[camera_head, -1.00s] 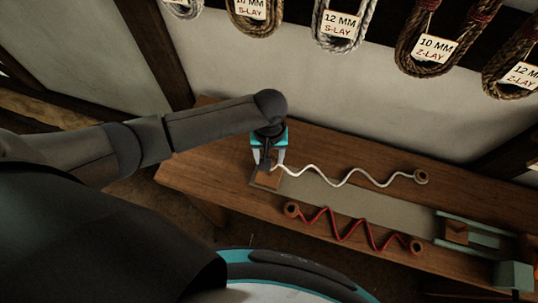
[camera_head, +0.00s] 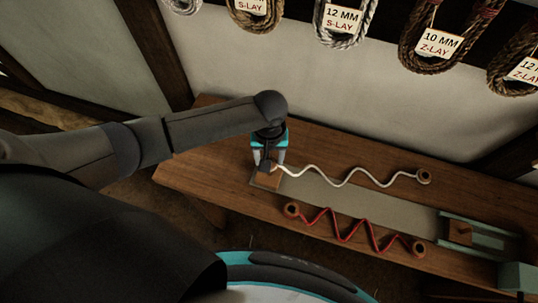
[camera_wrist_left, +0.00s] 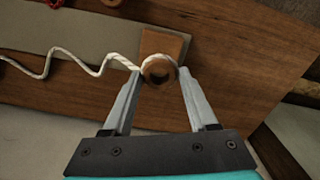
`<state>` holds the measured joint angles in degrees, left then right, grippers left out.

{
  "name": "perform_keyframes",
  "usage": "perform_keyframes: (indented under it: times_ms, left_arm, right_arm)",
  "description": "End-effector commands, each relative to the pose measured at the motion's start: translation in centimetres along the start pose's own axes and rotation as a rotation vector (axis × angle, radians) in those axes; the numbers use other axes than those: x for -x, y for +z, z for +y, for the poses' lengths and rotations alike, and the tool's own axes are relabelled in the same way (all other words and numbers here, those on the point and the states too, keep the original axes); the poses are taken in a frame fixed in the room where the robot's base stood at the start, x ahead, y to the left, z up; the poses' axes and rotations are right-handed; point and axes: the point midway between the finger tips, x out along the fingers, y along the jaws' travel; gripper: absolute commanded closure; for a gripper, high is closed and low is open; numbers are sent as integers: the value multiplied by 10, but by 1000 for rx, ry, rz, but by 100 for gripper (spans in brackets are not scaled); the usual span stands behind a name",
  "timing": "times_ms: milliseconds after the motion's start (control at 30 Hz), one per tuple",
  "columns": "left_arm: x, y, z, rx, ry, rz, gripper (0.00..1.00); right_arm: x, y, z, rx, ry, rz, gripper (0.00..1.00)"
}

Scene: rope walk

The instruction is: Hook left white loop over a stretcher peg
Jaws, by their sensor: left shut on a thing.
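The white rope (camera_head: 347,181) lies wavy across the bench, with a round loop at each end. My left gripper (camera_head: 268,165) is at its left end, over a small wooden block (camera_head: 267,180). In the left wrist view the fingers (camera_wrist_left: 158,80) are shut on the left white loop (camera_wrist_left: 158,68), a brown ring with white rope around it. The loop is in front of the block (camera_wrist_left: 166,43); I cannot tell whether it touches the block or whether a peg is inside it. The right loop (camera_head: 424,177) rests on the bench. My right gripper is not in view.
A red rope (camera_head: 350,231) with brown end rings lies nearer on the bench (camera_head: 225,188). A grey strip (camera_head: 375,204) runs between the ropes. A green frame with a wooden block (camera_head: 459,232) stands at the right. Labelled rope coils (camera_head: 430,50) hang on the back wall.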

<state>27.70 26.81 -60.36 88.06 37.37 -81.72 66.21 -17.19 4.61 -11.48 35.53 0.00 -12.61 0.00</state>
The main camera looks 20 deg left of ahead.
Motion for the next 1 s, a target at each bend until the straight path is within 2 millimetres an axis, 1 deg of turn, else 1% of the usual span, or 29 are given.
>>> perform_keyframes:
  times_ms: [100, 267, 667, 1000]
  left_arm:
    - [1, 1, 0, 1, 0, -1, 94]
    - [1, 1, 0, 1, 0, 0, 94]
    - [-2, 1, 0, 0, 0, 0, 94]
    - [-12, 1, 0, 0, 0, 0, 94]
  right_arm:
    - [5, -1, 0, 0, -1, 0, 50]
    - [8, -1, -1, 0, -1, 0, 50]
    - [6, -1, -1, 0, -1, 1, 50]
    - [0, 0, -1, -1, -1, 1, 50]
